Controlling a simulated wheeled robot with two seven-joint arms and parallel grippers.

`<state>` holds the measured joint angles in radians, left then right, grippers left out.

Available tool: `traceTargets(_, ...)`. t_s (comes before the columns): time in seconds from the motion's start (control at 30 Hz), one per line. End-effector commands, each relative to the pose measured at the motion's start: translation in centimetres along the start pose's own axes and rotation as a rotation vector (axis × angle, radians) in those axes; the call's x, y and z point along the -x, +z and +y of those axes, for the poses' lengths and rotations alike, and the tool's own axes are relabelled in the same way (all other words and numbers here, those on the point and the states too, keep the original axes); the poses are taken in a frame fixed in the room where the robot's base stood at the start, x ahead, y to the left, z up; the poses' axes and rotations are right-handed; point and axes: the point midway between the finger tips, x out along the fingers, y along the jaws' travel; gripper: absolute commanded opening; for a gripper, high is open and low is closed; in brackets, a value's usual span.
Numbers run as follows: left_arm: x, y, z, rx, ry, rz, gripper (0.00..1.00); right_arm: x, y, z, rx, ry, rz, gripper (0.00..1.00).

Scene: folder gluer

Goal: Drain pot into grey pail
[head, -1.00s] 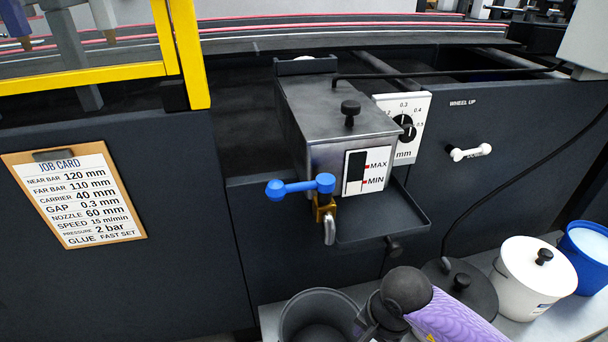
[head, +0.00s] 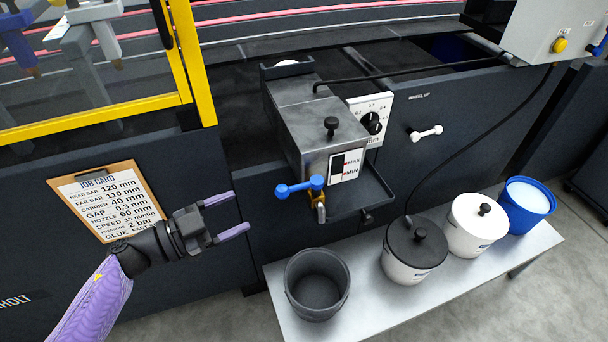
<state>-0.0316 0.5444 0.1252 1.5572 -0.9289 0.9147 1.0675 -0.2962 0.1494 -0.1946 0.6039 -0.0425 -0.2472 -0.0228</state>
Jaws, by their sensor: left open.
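The pot (head: 305,130) is a grey metal box with a black knob on its lid and a MAX/MIN level gauge on its front. A brass drain valve (head: 316,198) with a blue lever (head: 294,188) sits at its lower front, spout pointing down; the lever points left. The grey pail (head: 317,286) stands open and apparently empty on the bench, below the spout and not touching it. My left gripper (head: 226,213) is open and empty, left of the blue lever, fingers pointing right. My right gripper is out of view.
A drip tray (head: 372,198) juts out under the pot. On the bench (head: 385,295) stand a white bucket with a black lid and hose (head: 408,262), a white lidded bucket (head: 470,228) and a blue bucket (head: 527,205). The job card (head: 100,200) hangs at left.

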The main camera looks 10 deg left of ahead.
Motion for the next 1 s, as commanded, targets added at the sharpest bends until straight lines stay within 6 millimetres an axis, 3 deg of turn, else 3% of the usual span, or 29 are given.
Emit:
traceTargets(0.1,-0.6,-0.7,0.0,-0.012,0.025,0.011,0.73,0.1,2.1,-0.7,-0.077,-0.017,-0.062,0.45)
traceTargets(0.5,-9.0,-0.4,0.3,-0.007,0.022,0.01,0.73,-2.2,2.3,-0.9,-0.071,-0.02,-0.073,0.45)
traceTargets(0.63,-10.0,-0.6,0.3,-0.009,0.022,0.008,0.73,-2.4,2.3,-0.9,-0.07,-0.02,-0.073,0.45)
traceTargets(0.87,-10.1,-0.7,0.2,-0.008,0.022,0.008,0.73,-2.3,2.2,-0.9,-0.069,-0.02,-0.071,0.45)
traceTargets(1.0,-10.0,-0.7,0.2,-0.008,0.022,0.008,0.43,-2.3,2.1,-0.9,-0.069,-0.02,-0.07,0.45)
